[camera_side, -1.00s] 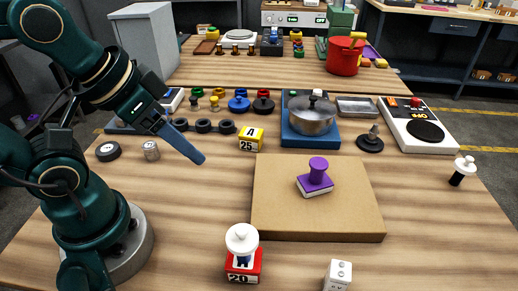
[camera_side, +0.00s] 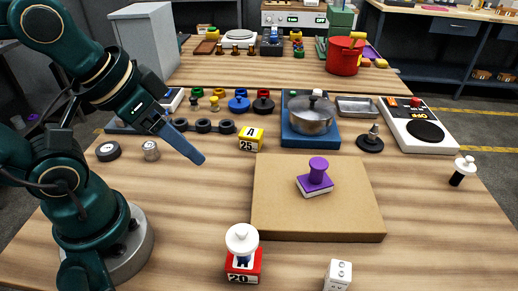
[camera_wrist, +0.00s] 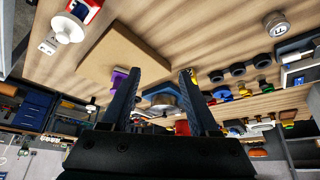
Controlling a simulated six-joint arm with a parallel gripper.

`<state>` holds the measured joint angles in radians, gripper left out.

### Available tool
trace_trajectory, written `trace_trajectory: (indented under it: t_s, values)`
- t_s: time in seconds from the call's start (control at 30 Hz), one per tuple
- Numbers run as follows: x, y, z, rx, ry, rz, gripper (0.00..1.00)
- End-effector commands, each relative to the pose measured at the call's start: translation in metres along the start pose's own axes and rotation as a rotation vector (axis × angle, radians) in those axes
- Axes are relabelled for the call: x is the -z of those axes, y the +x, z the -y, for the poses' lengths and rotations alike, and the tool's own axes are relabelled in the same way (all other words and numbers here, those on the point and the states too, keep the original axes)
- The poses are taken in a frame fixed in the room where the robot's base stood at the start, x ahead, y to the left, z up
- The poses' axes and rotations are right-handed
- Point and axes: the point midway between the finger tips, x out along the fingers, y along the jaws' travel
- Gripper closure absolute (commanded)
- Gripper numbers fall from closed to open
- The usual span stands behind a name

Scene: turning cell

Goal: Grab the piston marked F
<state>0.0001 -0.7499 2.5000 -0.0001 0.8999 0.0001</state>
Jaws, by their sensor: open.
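A small silver metal cylinder (camera_side: 150,150), which looks like a piston, stands on the wooden table at the left, near my arm. In the wrist view it shows at the upper right (camera_wrist: 277,25), with a dark mark on its round face that I cannot read surely as F. My gripper (camera_side: 203,160) hangs above the table, to the right of the cylinder and apart from it, left of the brown board. In the wrist view my gripper (camera_wrist: 158,75) has its two fingers spread, with nothing held between them.
A brown board (camera_side: 280,215) carries a purple stamp (camera_side: 316,178). A yellow block marked A 25 (camera_side: 251,139), a dark roller (camera_side: 108,151) and a row of black rings (camera_side: 204,126) stand nearby. A pot (camera_side: 312,118) sits on a blue base. A red-and-white figure (camera_side: 242,255) stands in front.

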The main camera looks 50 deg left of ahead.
Motion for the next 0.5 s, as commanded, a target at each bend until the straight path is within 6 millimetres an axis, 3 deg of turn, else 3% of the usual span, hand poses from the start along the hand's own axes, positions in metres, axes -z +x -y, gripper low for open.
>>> trace_trajectory:
  t_s: [0.03,0.1,0.5]
  values:
    - [0.0000,0.0000,0.0000,0.000,0.000,0.000,0.39]
    - [0.0000,0.0000,0.0000,0.000,0.000,0.000,0.20]
    - [0.0005,-0.0001,0.0001,0.000,0.054,-0.002,0.20]
